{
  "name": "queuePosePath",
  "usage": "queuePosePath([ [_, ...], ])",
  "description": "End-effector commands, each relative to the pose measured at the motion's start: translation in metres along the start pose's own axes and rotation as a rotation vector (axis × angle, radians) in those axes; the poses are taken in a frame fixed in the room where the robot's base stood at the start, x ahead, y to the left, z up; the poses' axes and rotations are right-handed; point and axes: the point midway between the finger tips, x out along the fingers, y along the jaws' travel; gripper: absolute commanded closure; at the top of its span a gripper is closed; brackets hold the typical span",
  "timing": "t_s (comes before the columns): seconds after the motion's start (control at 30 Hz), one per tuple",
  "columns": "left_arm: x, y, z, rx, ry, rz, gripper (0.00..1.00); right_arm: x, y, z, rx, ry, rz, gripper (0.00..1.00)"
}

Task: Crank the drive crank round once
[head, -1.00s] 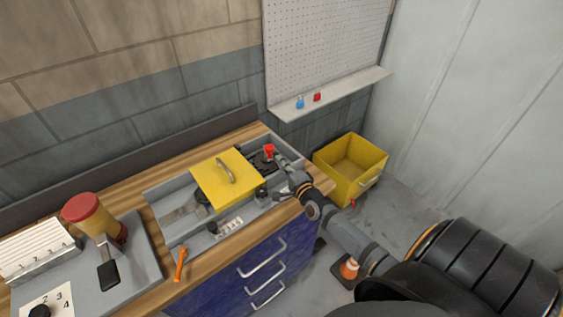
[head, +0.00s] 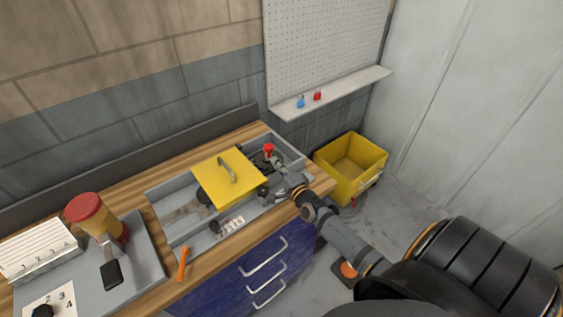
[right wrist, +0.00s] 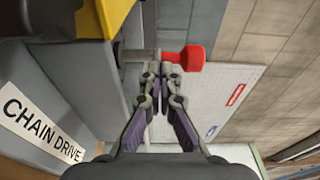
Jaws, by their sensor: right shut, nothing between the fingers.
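The drive crank's red knob (head: 268,149) stands at the right end of the grey chain drive tray (head: 158,197) on the bench. In the right wrist view the red knob (right wrist: 193,57) sits on a grey shaft that runs to the left. My right gripper (head: 278,169) is just in front of the knob in the head view. In the right wrist view its fingertips (right wrist: 160,68) are together and empty, close to the shaft beside the knob. I cannot tell whether they touch it. My left gripper is not in view.
A yellow cover (head: 222,182) with a handle lies over the middle of the tray. An orange tool (head: 184,263) lies on the bench's front edge. A red and yellow container (head: 88,207) stands at left. A yellow bin (head: 341,183) stands on the floor beyond the bench.

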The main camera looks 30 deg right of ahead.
Motion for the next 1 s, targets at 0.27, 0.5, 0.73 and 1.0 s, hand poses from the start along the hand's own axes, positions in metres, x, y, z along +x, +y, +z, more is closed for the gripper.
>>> queuePosePath([
  [0.27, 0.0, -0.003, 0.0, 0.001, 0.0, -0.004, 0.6, 0.004, -0.001, 0.013, 0.002, 0.0, -0.001, 1.0],
  [0.5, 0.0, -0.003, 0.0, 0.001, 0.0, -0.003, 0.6, 0.008, 0.0, 0.022, 0.001, 0.0, -0.001, 1.0],
  [0.73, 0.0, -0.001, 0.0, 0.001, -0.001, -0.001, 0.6, 0.009, 0.0, 0.025, 0.001, 0.0, -0.001, 1.0],
  [1.0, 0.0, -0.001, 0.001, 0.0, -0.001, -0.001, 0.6, 0.009, 0.0, 0.025, 0.0, 0.0, -0.001, 1.0],
])
